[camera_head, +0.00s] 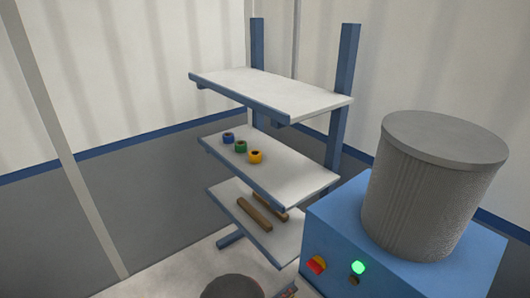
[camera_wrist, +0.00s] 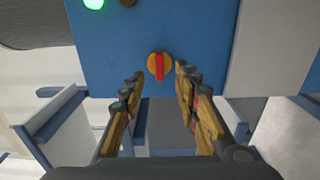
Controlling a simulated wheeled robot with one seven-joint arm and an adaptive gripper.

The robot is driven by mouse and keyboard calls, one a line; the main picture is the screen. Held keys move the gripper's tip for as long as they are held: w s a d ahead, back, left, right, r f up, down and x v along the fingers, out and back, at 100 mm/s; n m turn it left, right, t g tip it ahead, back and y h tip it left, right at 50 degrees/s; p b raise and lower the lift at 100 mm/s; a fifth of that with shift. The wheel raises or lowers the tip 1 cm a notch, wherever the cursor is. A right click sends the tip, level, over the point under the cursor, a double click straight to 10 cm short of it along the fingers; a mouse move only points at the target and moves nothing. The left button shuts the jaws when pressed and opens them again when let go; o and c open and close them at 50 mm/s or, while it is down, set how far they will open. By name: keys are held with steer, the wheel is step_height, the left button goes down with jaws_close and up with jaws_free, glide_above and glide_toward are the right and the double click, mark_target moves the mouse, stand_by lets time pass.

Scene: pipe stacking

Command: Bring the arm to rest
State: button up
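My gripper (camera_wrist: 160,85) shows in the wrist view with its two fingers spread apart and nothing between them. Beyond the fingertips is the blue box (camera_wrist: 205,40), with a yellow round knob with a red bar (camera_wrist: 158,66) and a lit green button (camera_wrist: 93,3). The same blue box (camera_head: 393,262) stands at the lower right there.
A large grey cylinder (camera_head: 430,190) stands on the blue box. A shelf rack (camera_head: 270,92) stands at centre; its middle shelf holds blue (camera_head: 228,138), green (camera_head: 240,146) and yellow (camera_head: 255,156) rings. Two brown bars (camera_head: 253,214) lie on the lowest shelf. The top shelf is empty.

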steer(key=s+d+f+n+g, duration=0.3)
steer(key=s+d+f+g, duration=0.15)
steer(key=s, duration=0.35)
steer(key=s+r+m+g+y, duration=0.1)
steer(key=s+r+g+y, duration=0.3)
steer(key=s+r+g, duration=0.25)
steer(key=s+a+r+m+y, duration=0.1)
steer(key=s+r+m+y, duration=0.15)
steer(key=r+y, duration=0.4)
steer(key=s+a+r+m+y, duration=0.1)
steer(key=s+r+m+y, duration=0.15)
steer(key=r, duration=0.75)
steer(key=d+r+m+t+y, duration=0.1)
steer(key=d+r+m+t, duration=0.3)
steer(key=r, duration=0.9)
steer(key=shift+s+d+t+y, duration=0.3)
steer(key=shift+s+d+t, duration=0.15)
steer(key=shift+d+t, duration=0.65)
